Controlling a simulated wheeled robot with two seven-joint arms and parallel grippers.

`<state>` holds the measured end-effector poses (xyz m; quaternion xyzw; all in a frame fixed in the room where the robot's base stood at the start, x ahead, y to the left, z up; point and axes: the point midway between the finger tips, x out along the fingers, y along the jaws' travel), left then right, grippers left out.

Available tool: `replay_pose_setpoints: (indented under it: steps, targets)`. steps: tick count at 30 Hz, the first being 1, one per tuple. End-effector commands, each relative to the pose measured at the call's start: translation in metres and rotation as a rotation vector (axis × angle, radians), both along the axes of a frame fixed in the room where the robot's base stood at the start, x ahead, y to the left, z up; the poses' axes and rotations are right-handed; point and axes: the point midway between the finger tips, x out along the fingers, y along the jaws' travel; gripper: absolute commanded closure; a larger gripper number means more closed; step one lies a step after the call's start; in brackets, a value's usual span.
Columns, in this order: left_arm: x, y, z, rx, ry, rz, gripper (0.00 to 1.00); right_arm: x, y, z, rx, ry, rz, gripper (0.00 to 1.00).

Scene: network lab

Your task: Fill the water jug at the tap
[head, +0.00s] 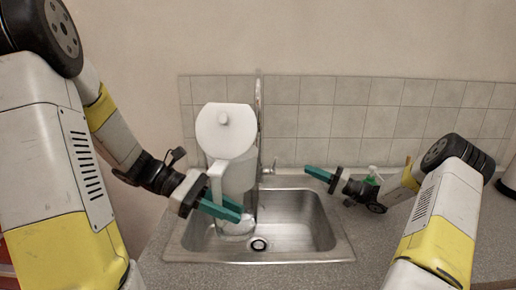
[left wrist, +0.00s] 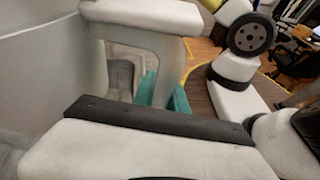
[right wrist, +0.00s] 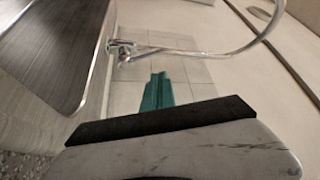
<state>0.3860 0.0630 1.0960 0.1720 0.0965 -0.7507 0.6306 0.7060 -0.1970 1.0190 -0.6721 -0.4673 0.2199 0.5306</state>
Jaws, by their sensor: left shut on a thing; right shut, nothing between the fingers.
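The water jug (head: 240,182) has a greyish body, a white handle (head: 216,182) and a round white lid (head: 226,131) with a knob. It stands over the left part of the sink (head: 312,226). My left gripper (head: 222,207) is shut on the handle; the left wrist view shows the handle (left wrist: 145,32) beside the jug body (left wrist: 45,70). The tap (head: 259,95) rises behind the jug, which hides part of it; its curved spout shows in the right wrist view (right wrist: 245,45). My right gripper (head: 318,174) is shut and empty, right of the tap lever (head: 271,165) and apart from it. I cannot see water.
A green soap bottle (head: 372,178) with a white pump stands behind my right wrist. A tiled wall (head: 350,105) closes off the back. A dark-and-light cylinder (head: 511,175) stands at the right edge.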

Motion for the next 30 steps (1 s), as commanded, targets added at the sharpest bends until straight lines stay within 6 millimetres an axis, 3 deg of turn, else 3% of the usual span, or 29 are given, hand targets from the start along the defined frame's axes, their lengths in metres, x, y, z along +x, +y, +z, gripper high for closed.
replay_pose_setpoints:
  steps: [8,13,17,23,27,30]
  targets:
    - [-0.003,0.003,0.001,-0.002,-0.005,-0.001,1.00,0.000,0.000,0.000,0.000,0.000,0.000,1.00]
    - [-0.004,0.003,0.000,-0.001,-0.002,-0.001,1.00,0.001,0.008,-0.004,-0.003,0.035,0.013,0.69]
    - [-0.003,0.003,0.001,-0.001,-0.003,-0.001,1.00,0.003,0.034,-0.020,-0.027,0.168,0.053,0.68]
    - [-0.003,0.003,0.001,-0.002,-0.003,-0.002,1.00,0.012,0.090,-0.050,-0.115,0.477,0.067,0.68]
    - [-0.003,0.003,0.001,-0.002,-0.003,-0.002,1.00,-0.008,0.117,-0.105,-0.139,0.787,0.017,0.68]
    - [-0.003,0.003,0.001,-0.002,-0.003,-0.002,1.00,-0.021,0.130,-0.135,-0.139,0.972,-0.057,0.68]
